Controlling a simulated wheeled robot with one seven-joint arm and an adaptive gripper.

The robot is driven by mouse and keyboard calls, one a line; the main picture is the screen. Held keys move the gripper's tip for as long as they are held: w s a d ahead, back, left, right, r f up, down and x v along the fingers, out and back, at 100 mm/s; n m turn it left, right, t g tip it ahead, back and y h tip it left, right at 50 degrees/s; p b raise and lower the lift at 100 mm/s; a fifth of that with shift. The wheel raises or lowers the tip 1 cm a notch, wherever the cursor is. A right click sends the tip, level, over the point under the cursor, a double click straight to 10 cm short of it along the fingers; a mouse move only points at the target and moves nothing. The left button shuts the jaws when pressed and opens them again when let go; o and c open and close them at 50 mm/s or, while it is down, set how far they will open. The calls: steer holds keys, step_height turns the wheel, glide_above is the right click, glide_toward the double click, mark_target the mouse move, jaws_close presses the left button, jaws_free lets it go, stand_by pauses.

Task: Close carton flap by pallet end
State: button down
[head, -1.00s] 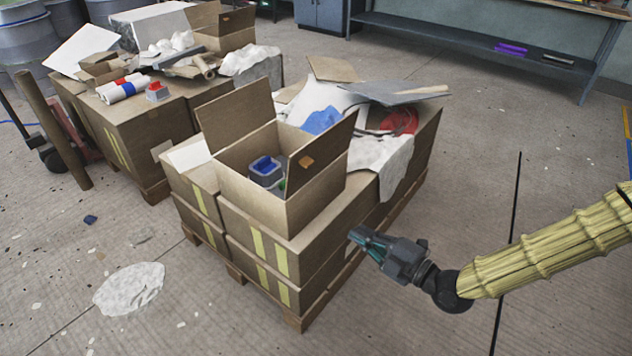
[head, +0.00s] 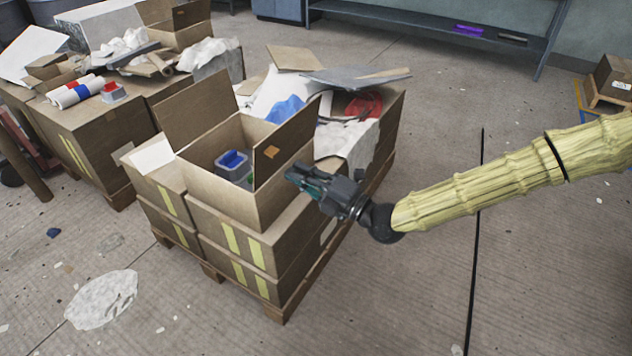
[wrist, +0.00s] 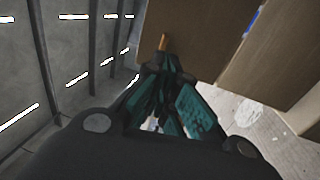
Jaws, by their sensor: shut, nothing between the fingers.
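The open carton (head: 215,185) stands on stacked boxes at the end of the pallet (head: 285,305). In the wrist view the gripper (wrist: 160,70) points at a brown cardboard face (wrist: 195,35). I cannot tell whether the tips touch it.
A blue-grey container (head: 233,165) sits inside the carton. Boards, a white cloth and a red round item (head: 362,104) lie behind it on the pallet. A second loaded pallet (head: 95,140) stands at left.

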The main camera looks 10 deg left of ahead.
mark_target(263, 153)
steer(key=x, duration=0.4)
steer(key=shift+w+a, duration=0.1)
steer(key=shift+a, duration=0.25)
steer(key=shift+w+a+r, duration=0.1)
steer(key=shift+r, duration=0.05)
